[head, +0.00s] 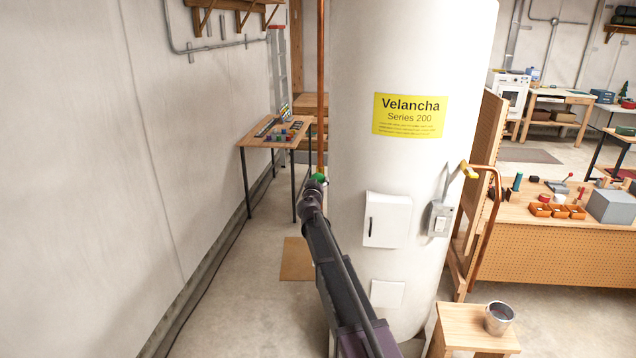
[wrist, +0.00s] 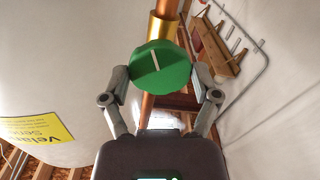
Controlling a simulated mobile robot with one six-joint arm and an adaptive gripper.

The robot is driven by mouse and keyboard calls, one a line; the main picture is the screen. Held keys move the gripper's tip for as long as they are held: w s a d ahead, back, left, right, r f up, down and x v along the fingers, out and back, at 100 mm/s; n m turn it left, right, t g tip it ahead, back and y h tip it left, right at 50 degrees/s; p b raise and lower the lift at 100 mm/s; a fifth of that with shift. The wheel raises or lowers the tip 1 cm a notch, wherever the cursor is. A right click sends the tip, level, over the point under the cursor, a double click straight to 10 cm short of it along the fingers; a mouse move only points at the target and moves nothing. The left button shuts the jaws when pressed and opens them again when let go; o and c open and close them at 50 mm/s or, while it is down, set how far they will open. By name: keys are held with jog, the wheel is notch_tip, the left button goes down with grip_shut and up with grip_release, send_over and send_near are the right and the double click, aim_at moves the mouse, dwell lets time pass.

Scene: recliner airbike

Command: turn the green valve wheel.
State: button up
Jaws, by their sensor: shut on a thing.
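The green valve wheel (wrist: 160,68) is a round disc with a pale line across its face, in front of a vertical copper pipe with a brass fitting (wrist: 163,28). In the head view the wheel (head: 319,177) shows only as a small green patch on the copper pipe (head: 320,90), left of the white tank. My gripper (wrist: 161,78) has one finger on each side of the wheel and is shut on it. In the head view my gripper (head: 315,186) is at the wheel, its fingers too small to make out.
The white tank (head: 400,40) with a yellow label stands just right of the pipe. A small table (head: 262,142) with coloured blocks stands behind to the left. A wooden stool (head: 470,328) with a bucket is at the lower right.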

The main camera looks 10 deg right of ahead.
dwell(0.3)
jog(key=shift+m, duration=1.7)
jog(key=shift+m, duration=1.7)
jog(key=o, duration=0.6)
jog(key=shift+c, duration=0.2)
jog(key=shift+v, duration=2.5)
jog(key=shift+n, duration=0.3)
